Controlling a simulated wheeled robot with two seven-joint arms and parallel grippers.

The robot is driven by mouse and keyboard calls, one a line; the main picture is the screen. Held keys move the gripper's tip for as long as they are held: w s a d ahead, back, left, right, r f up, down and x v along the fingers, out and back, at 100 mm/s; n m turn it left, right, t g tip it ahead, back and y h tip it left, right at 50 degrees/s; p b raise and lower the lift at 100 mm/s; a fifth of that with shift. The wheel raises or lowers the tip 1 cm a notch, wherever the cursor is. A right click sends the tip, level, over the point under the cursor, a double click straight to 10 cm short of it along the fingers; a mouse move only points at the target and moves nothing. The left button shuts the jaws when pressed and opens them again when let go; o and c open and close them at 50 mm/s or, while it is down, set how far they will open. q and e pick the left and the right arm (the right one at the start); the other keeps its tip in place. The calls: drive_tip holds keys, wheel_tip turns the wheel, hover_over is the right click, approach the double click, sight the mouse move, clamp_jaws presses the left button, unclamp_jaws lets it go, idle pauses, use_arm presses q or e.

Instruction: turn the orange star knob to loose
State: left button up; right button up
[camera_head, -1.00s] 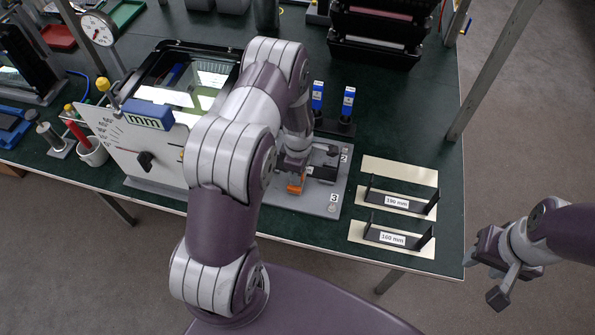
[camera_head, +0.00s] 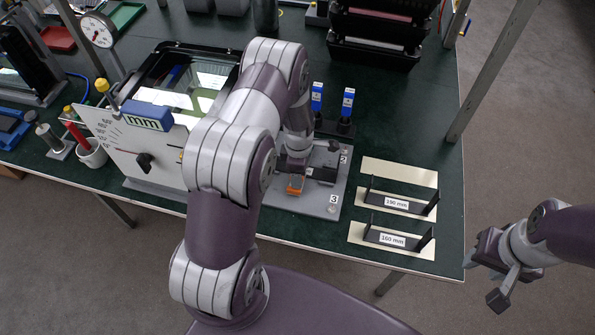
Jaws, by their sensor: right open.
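A small orange part (camera_head: 295,185) sits on the grey fixture plate (camera_head: 313,203) near the table's front edge. It is too small and too covered to tell whether it is the star knob or how it is turned. My left arm crosses the middle of the view, and its gripper (camera_head: 295,168) is right at the orange part. The arm and wrist hide most of its fingers, so its opening and any contact cannot be told. My right gripper (camera_head: 484,279) is open and empty, off the table's right edge above the floor.
Right of the plate lie pale strips with black holders marked 190 mm (camera_head: 396,203) and 160 mm (camera_head: 392,239). Two blue-topped items (camera_head: 348,103) stand behind the plate. A white panel with a black knob (camera_head: 133,147) stands left of my arm.

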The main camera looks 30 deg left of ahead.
use_arm(q)
drive_tip(key=shift+s+d, duration=0.1)
wheel_tip(320, 180, up, 13)
drive_tip(key=b, duration=0.1)
drive_tip(key=shift+f+b, duration=0.15)
drive_tip(key=shift+b, duration=0.15)
idle(0.4)
